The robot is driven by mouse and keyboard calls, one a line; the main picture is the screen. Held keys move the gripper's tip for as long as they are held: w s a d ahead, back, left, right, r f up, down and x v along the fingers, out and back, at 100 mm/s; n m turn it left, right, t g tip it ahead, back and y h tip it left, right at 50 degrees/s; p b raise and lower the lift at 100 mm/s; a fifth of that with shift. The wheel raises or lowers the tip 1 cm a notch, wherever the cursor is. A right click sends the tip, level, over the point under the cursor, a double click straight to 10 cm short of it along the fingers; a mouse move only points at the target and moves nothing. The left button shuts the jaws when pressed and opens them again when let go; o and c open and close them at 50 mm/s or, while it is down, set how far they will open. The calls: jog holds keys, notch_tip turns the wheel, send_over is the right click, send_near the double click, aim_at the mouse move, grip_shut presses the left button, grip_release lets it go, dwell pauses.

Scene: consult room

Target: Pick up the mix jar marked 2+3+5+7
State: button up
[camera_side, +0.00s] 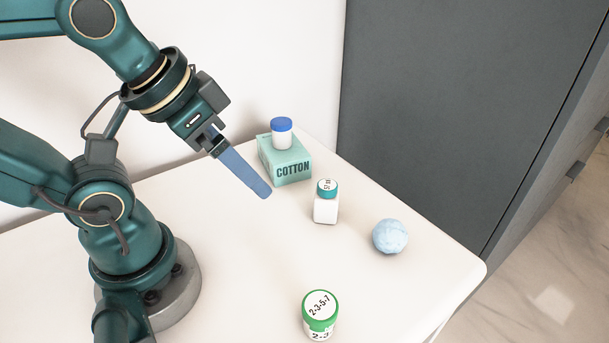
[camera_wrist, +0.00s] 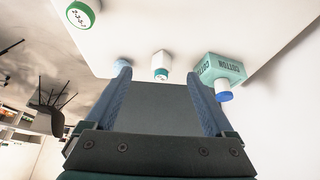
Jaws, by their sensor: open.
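The mix jar (camera_side: 320,312) has a green lid, and its label reads 2-3-5-7. It stands upright near the front edge of the side view. In the wrist view the jar (camera_wrist: 82,14) is at the upper left, outside the space between the fingers. My gripper (camera_side: 266,194) is open and empty, above the table and well behind the jar. In the wrist view its two blue fingers (camera_wrist: 158,76) are spread apart.
A small white bottle with a teal lid (camera_side: 326,208) stands right of my gripper. Behind it is a green COTTON box (camera_side: 292,172) with a blue-lidded white jar (camera_side: 281,134) on top. A pale blue ball (camera_side: 390,237) lies toward the table's right edge. The table (camera_side: 240,290) is clear left of the mix jar.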

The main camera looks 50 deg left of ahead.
notch_tip(320, 180, up, 3)
jog(key=n+g+h, duration=1.1)
jog(key=g, duration=0.3)
send_over(319, 333)
jog(key=w+a, duration=0.2)
jog(key=a, duration=0.1)
jog(key=f, duration=1.8)
jog(key=shift+w+a, duration=0.1)
jog(key=shift+w, duration=0.1)
jog(key=shift+f, duration=0.15)
jog(key=shift+x, duration=2.55)
jog(key=shift+c, duration=0.3)
jog(key=c, duration=1.3)
